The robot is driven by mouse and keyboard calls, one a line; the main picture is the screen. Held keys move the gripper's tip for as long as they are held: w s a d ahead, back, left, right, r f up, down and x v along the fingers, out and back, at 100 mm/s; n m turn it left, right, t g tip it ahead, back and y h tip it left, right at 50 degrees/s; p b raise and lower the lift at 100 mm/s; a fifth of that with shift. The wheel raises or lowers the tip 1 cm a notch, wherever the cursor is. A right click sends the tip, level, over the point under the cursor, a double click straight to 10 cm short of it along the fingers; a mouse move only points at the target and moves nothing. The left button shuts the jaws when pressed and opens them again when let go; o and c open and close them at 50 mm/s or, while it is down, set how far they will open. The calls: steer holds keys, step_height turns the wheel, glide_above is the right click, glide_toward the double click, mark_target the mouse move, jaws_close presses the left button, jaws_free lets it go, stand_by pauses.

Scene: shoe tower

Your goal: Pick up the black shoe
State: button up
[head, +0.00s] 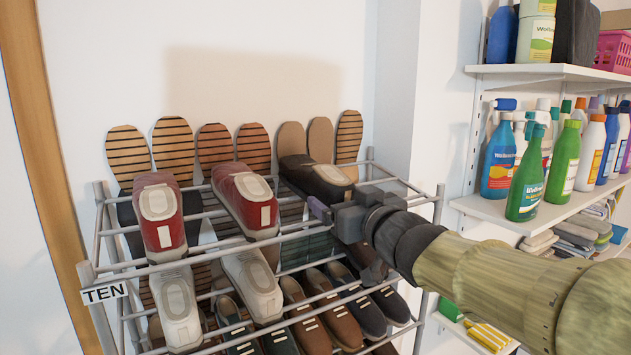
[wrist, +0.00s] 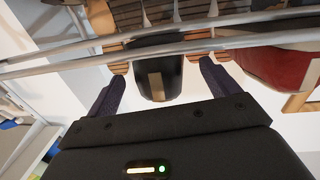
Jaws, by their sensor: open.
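In the wrist view, the black shoe's heel (wrist: 155,78) shows a tan tab and sits between the two finger tips. My gripper (head: 332,212) is at the front of the rack, just below and in front of the shoe's heel. In the wrist view my gripper (wrist: 162,74) is open, one finger on each side of the heel, with gaps visible. The shoe's front part is hidden there by the rack bars.
Two red shoes (head: 160,215) (head: 247,200) stand left of the black shoe. The rack's bars (head: 180,262) run close to my gripper. Several shoes fill the lower tier. A shelf (head: 545,212) of bottles stands at the right.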

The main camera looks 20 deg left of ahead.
mark_target(314, 177)
steer(key=p+x, duration=0.1)
steer(key=x, duration=0.2)
steer(key=shift+a, duration=0.4)
steer(key=shift+w+a+f+p, duration=0.1)
steer(key=shift+w+a+p, duration=0.25)
steer(key=shift+w, duration=0.1)
steer(key=shift+s+d, duration=0.1)
steer(key=c, duration=1.3)
